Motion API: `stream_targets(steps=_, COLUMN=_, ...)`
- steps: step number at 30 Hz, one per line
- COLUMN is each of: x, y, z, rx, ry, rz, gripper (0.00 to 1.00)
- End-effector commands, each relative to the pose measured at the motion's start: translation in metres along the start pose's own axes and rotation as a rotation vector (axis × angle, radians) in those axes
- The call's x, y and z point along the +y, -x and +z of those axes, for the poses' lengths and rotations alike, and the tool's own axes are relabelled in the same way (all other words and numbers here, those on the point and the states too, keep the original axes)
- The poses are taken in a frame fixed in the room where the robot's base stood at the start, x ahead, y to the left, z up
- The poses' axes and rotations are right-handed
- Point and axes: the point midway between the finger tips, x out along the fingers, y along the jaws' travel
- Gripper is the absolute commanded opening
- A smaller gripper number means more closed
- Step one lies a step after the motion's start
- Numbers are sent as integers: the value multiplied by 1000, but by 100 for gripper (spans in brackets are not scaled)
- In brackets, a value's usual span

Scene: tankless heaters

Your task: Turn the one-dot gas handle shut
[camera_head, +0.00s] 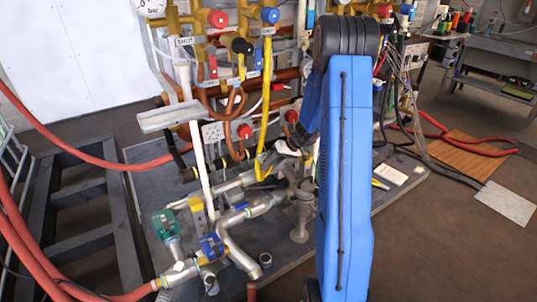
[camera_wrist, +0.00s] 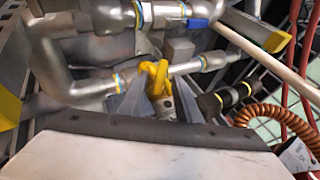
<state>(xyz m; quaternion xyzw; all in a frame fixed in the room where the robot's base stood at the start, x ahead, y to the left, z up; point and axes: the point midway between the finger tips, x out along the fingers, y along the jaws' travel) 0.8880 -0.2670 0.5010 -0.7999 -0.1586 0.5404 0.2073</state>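In the wrist view my gripper (camera_wrist: 161,88) has its two grey fingers apart, with a bright yellow looped piece (camera_wrist: 155,75) between the tips. I cannot tell whether the fingers touch it. It lies by silver pipework and may be a gas handle or the yellow hose; no dot marking is readable. A flat yellow piece (camera_wrist: 278,42) sits at the upper right and another (camera_wrist: 8,110) at the left edge. In the head view a yellow piece (camera_head: 262,172) shows at the lower end of the yellow hose (camera_head: 266,100). My blue arm hides part of the gripper area.
Silver pipes (camera_head: 240,225) with a green valve (camera_head: 165,224) and a blue handle (camera_head: 211,246) stand on the grey board. Red hoses (camera_head: 90,155) run at the left. In the wrist view an orange coiled tube (camera_wrist: 275,115) is close on the right.

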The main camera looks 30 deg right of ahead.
Motion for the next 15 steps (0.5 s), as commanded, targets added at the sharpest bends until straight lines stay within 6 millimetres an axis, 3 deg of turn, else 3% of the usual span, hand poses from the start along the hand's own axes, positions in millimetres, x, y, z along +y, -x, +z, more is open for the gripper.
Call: stream_targets(steps=15, x=-13, y=-2, z=1, rx=0, ry=155, rz=364, gripper=30)
